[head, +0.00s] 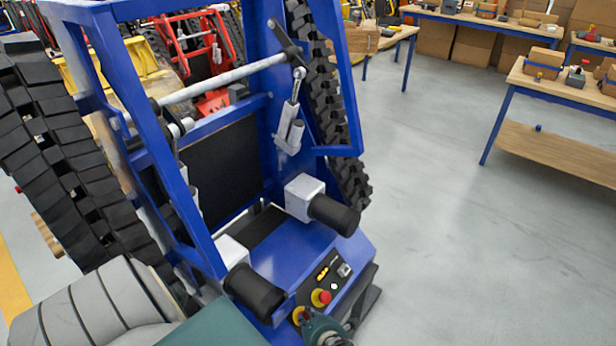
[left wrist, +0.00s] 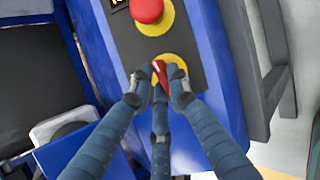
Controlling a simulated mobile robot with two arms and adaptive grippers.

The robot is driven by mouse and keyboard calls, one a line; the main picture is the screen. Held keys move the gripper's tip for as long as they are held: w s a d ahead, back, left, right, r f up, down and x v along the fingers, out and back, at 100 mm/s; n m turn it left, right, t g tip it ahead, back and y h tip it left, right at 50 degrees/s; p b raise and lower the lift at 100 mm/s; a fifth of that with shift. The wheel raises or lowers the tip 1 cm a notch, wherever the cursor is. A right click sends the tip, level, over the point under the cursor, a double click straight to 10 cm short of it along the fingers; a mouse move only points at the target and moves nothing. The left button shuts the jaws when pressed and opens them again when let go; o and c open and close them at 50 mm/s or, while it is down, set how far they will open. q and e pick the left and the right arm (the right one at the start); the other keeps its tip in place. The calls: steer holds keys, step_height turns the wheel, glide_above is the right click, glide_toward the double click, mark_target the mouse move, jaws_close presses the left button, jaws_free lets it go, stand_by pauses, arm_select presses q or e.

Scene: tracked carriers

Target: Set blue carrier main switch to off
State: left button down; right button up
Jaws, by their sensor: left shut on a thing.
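The blue carrier (head: 185,180) stands in front of me, with a dark control panel (head: 328,280) on its near lower face. A red mushroom button on a yellow disc (head: 321,297) sits on the panel; it also shows in the left wrist view (left wrist: 147,10). Beside it is the main switch, a red handle on a yellow disc (left wrist: 158,70), partly hidden by my fingers. My left gripper (head: 308,319) is at this switch. In the left wrist view its blue fingers (left wrist: 158,90) are shut around the red handle. My right gripper is not in view.
Two black cylinders (head: 254,291) (head: 334,214) stick out of the carrier near the panel. Black tracks (head: 65,160) flank it. A red carrier (head: 195,45) is behind. Workbenches (head: 555,85) stand at the right, with open grey floor (head: 450,230) between.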

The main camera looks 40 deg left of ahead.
arm_select(q)
steer(key=n+y, duration=0.1)
steer(key=n, duration=0.1)
steer(key=shift+d+f+n, duration=0.1)
steer(key=shift+d+n, duration=0.05)
steer(key=shift+n, duration=0.25)
steer(key=n+g+y+b, duration=0.1)
steer(key=n, duration=0.3)
steer(key=shift+f, duration=0.15)
steer(key=n+g+b, duration=0.1)
steer(key=n, duration=0.2)
steer(key=n+g+y+b, duration=0.1)
steer(key=n, duration=0.2)
steer(key=shift+d+f+g+b, duration=0.15)
steer(key=shift+d+g+b, duration=0.05)
steer(key=shift+g+b, duration=0.1)
steer(key=shift+w+n+g+y+b, duration=0.15)
steer(key=shift+n+g+b, duration=0.3)
steer(key=shift+n, duration=0.6)
steer(key=shift+s+n+g+y+b, duration=0.15)
steer(key=shift+n+g+b, duration=0.25)
steer(key=shift+n, duration=0.65)
steer(key=shift+w, duration=0.1)
steer(key=c, duration=1.7)
jaws_free()
steer(key=shift+o, duration=0.2)
steer(key=shift+d, duration=0.1)
